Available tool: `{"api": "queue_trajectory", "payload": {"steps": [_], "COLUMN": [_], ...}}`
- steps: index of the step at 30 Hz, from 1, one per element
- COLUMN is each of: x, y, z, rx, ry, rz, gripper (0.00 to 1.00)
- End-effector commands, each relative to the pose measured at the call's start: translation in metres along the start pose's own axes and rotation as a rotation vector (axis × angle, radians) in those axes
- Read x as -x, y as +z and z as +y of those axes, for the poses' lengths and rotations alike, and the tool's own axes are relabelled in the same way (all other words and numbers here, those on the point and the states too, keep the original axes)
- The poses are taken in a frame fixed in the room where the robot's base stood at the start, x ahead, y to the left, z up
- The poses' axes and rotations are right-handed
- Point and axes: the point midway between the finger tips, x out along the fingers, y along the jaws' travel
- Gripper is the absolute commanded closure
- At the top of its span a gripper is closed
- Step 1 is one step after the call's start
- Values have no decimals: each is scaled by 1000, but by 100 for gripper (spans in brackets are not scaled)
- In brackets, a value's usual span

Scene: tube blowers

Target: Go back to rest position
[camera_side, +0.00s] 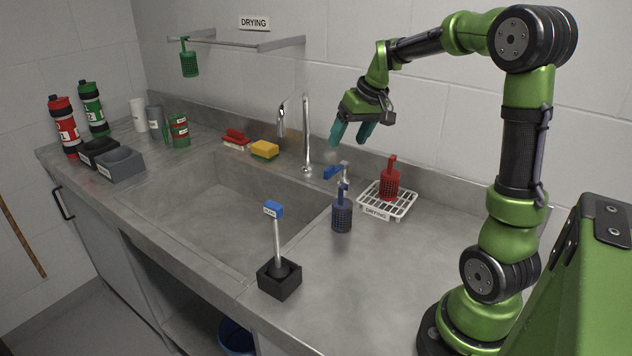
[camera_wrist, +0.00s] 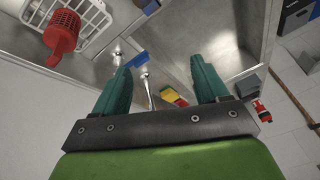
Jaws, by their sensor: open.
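My gripper (camera_side: 352,132) hangs in the air above the back of the counter, to the right of the faucet. Its two teal fingers are apart with nothing between them. In the wrist view the gripper (camera_wrist: 160,85) shows the same wide, empty gap, with the sink and faucet beyond. A red tube blower (camera_side: 389,182) stands on the white drying rack (camera_side: 404,206), below and to the right of my gripper. The red one also shows in the wrist view (camera_wrist: 62,32). A blue tube blower (camera_side: 342,214) stands on the counter just left of the rack.
A sink (camera_side: 230,200) fills the middle of the counter, with a tall faucet (camera_side: 306,140) behind it. A blue-topped tool stands in a black holder (camera_side: 279,280) at the front. A green blower (camera_side: 189,63) hangs from the wall rail. Bottles and cups stand at the left.

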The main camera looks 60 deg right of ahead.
Motion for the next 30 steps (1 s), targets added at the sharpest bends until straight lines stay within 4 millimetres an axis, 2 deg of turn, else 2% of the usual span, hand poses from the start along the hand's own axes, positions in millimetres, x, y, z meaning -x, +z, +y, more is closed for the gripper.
{"api": "queue_trajectory", "payload": {"steps": [1, 3, 5, 9, 12, 15, 19, 22, 30], "x": [8, 16, 23, 37, 44, 50, 58, 65, 65], "y": [16, 39, 63, 122, 160, 188, 205, 207, 207], "z": [-21, -47, -68, -111, -130, -143, -154, -161, -161], "rx": [-22, -62, -88, -113, -94, -44, 24, 51, 55], "ry": [-9, -23, -40, -94, -139, -182, -226, -247, -248], "rz": [11, 26, 40, 75, 99, 122, 148, 164, 161], "gripper": [27, 27, 27, 27, 27, 27, 27, 27, 27]}}
